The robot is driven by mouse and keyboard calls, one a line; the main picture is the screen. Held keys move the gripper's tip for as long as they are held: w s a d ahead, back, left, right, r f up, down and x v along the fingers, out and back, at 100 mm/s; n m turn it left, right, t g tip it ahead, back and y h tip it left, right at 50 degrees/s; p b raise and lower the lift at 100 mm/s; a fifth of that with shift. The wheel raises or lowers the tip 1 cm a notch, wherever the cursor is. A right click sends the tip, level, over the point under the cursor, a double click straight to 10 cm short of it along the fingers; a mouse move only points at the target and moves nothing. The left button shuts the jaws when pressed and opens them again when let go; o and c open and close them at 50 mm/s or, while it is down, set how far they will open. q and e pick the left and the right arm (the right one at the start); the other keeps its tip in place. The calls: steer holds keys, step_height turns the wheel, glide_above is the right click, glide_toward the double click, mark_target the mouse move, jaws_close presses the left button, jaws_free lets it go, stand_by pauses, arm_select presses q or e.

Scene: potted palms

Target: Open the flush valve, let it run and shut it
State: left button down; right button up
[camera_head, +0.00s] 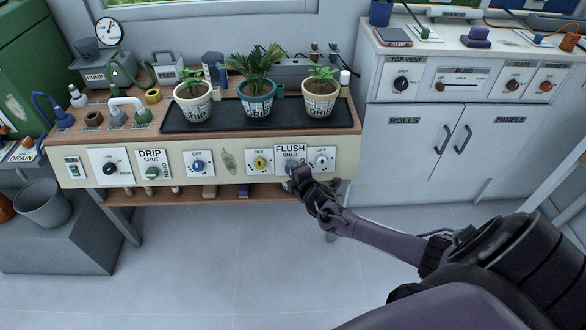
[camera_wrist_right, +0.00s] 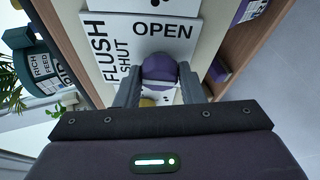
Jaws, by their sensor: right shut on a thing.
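The flush valve is a purple knob (camera_wrist_right: 160,68) on a white plate lettered FLUSH, SHUT and OPEN (camera_wrist_right: 110,50). In the head view the FLUSH plate (camera_head: 291,150) is on the cream front panel of the bench, toward its right end. My right gripper (camera_head: 296,174) reaches it from the lower right and covers most of the knob there. In the right wrist view my right gripper (camera_wrist_right: 160,90) has a finger on each side of the knob and is shut on it. I cannot tell which way the knob is turned. My left gripper is not in view.
Close beside the plate are a yellow knob (camera_head: 260,162) and another OFF dial (camera_head: 321,160). The green drip valve (camera_head: 152,172) is farther left. Three potted plants stand on a black tray (camera_head: 225,118) above. A white cabinet (camera_head: 400,160) stands right; the floor in front is clear.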

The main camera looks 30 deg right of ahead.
steer(key=shift+n, duration=0.3)
stand_by(0.4)
steer(key=o, duration=1)
steer(key=p+v, duration=0.1)
steer(key=v, duration=0.6)
steer(key=shift+s+a+r+p, duration=0.1)
steer(key=shift+s+r+p, duration=0.1)
steer(key=shift+s+p, duration=0.15)
steer(key=shift+f, duration=0.1)
